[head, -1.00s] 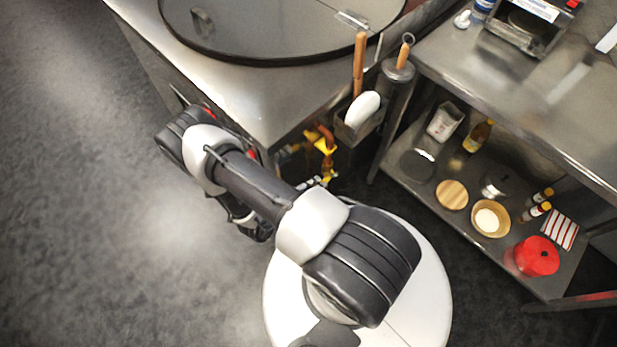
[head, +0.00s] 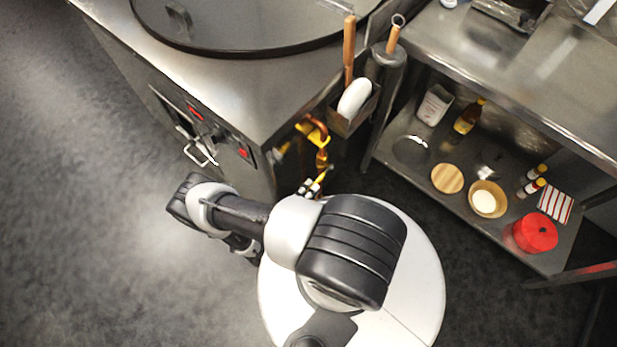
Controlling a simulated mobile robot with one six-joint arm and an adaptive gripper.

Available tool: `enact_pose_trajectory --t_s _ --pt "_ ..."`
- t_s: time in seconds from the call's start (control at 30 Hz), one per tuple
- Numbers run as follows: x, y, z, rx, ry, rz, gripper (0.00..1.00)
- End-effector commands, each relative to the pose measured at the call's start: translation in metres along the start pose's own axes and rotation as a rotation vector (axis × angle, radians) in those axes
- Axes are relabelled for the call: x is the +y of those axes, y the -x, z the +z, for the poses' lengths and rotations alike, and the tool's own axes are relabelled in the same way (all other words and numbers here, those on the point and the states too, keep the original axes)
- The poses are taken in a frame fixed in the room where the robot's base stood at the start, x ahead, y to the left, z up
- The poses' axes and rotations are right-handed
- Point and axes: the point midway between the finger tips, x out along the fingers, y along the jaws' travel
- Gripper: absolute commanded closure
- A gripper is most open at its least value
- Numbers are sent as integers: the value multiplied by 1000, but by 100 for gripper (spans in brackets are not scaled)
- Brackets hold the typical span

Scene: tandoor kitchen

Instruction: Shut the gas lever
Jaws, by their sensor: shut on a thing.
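The gas piping (head: 322,158) is copper with yellow fittings and hangs at the right side of the steel tandoor counter. A yellow bracket-like part (head: 312,132) sits at its top. Lower down, a small yellow piece, apparently the gas lever (head: 321,177), shows beside my gripper (head: 309,188). My gripper is small in the head view and mostly hidden behind my arm. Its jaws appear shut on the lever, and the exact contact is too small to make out.
The counter (head: 225,95) has a front panel with red switches and a white-handled door (head: 197,150). A steel shelf unit (head: 400,165) with food items stands to the right. Floor at left is clear.

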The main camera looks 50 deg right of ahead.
Motion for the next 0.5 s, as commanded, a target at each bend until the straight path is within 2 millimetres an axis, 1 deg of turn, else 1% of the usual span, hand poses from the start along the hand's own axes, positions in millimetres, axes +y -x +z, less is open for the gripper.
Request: enact_pose_trajectory --t_s 0.27,0.3,0.5 --pt "-1 -1 0 0 2 -4 100" --pt "-1 -1 0 0 2 -4 79" --pt "-1 0 0 0 1 -4 66"
